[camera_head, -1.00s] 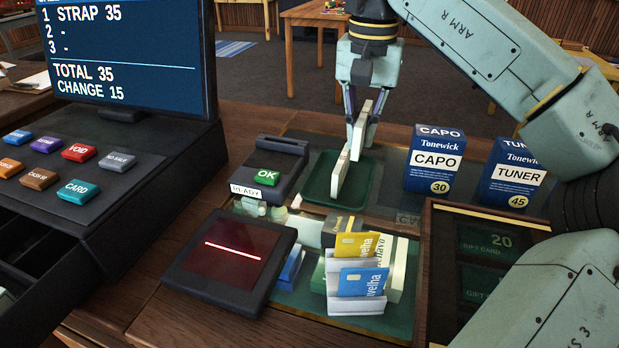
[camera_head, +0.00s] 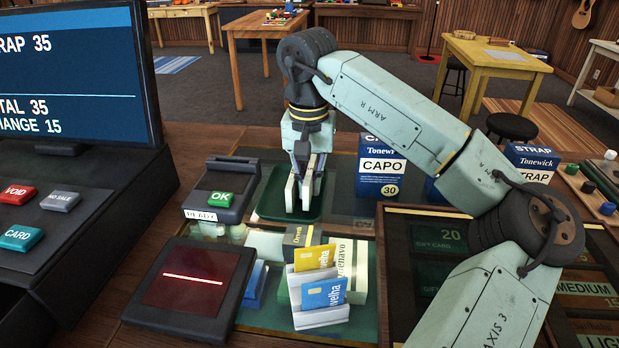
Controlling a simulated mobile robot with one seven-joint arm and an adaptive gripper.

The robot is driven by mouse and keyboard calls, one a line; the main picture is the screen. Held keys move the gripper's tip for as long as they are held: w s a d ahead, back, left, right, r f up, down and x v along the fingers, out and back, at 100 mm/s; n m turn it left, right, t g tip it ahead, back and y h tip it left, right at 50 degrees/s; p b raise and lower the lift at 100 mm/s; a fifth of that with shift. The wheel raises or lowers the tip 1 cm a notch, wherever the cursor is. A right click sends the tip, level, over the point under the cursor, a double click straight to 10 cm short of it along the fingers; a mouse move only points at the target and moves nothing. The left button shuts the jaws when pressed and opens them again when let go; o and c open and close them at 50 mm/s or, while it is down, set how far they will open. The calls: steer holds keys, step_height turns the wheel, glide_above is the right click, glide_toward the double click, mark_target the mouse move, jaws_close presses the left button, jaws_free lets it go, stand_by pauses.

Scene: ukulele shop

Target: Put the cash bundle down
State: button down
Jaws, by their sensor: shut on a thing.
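My gripper (camera_head: 305,190) points down over the small dark green tray (camera_head: 271,208) on the counter, behind the white card holder. It is shut on the cash bundle (camera_head: 291,193), a thin pale slab standing on edge between the fingers. The bundle's lower edge is at the tray's floor or just above it; I cannot tell if it touches. The fingers hide part of the bundle.
The card reader with its green OK key (camera_head: 221,198) stands just left of the tray. The blue CAPO box (camera_head: 381,170) stands to the right. The card holder (camera_head: 321,316) and red-lit scanner (camera_head: 190,285) are in front.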

mark_target(309, 171)
steer(key=shift+f+b, duration=0.3)
steer(key=shift+f, duration=0.05)
steer(key=c, duration=2)
jaws_free()
steer(key=shift+o, duration=0.2)
steer(key=r, duration=1.2)
steer(key=shift+s+a+r+b, duration=0.1)
steer(key=shift+s+r+b, duration=0.1)
steer(key=shift+r+b, duration=0.2)
